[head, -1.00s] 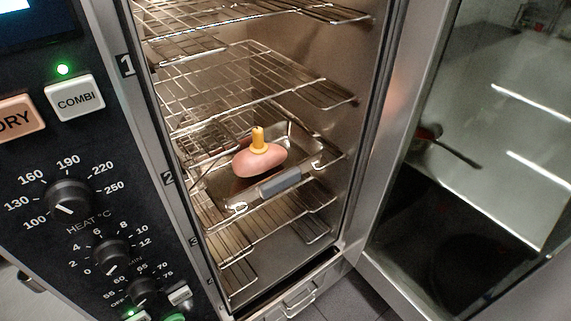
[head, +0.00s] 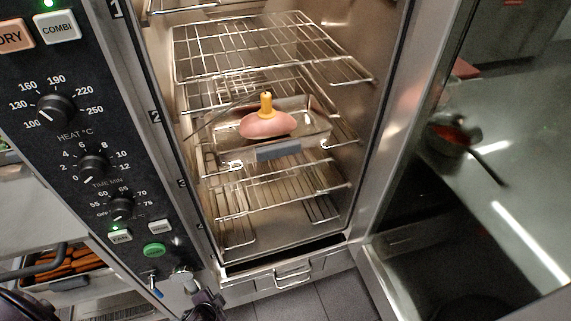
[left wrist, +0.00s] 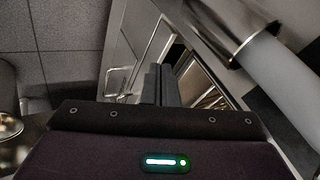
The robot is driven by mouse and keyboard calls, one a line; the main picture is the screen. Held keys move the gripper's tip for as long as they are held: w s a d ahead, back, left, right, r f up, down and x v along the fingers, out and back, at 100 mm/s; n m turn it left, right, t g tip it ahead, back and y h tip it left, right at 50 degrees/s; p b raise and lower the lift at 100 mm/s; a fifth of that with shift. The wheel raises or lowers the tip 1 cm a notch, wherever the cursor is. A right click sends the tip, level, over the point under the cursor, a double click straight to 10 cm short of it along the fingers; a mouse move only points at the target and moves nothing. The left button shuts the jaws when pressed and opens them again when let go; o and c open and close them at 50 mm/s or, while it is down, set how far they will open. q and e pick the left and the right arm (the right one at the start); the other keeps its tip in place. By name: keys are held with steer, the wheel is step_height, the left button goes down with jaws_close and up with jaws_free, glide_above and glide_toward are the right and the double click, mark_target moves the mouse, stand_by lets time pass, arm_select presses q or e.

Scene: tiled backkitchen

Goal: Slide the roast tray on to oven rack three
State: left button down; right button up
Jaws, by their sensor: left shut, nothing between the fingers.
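The roast tray (head: 318,142), a shallow metal pan with a grey front handle (head: 279,150), sits inside the open oven on a wire rack, below the "2" mark on the frame; I cannot tell its rack number for certain. A pink roast (head: 266,125) with a yellow knob-like top lies in it. My left gripper (left wrist: 161,84) shows in the left wrist view with its fingers together and nothing between them. It is apart from the tray, which is not seen in that view. My right gripper is not in view.
Wire racks (head: 265,62) lie above and below the tray. The open glass door (head: 480,150) stands at the right. The control panel (head: 75,130) borders the left. A pan of orange food (head: 75,262) stands at the lower left. A drawer handle (head: 293,276) sits below the oven.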

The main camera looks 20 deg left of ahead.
arm_select(q)
steer(key=w+d+r+m+t, duration=0.1)
steer(key=w+r+m+t, duration=0.2)
steer(key=w+r, duration=0.6)
steer(key=m+t+h+b, duration=0.3)
steer(key=m+t+h, duration=0.2)
steer(key=m+t, duration=0.35)
glide_toward(284, 151)
steer(key=s+d, duration=0.1)
steer(key=s, duration=0.6)
steer(key=shift+m+g, duration=0.25)
steer(key=shift+g, duration=0.2)
steer(key=w+p, duration=0.1)
steer(key=w, duration=0.3)
steer(key=w+p, duration=0.1)
steer(key=w, duration=0.3)
steer(key=w+p, duration=0.1)
steer(key=w, duration=0.3)
steer(key=shift+w+d+r, duration=0.1)
steer(key=shift+d+r, duration=0.2)
steer(key=shift+r, duration=0.1)
steer(key=shift+w+a+f, duration=0.1)
steer(key=shift+w+a, duration=0.15)
steer(key=shift+w, duration=0.05)
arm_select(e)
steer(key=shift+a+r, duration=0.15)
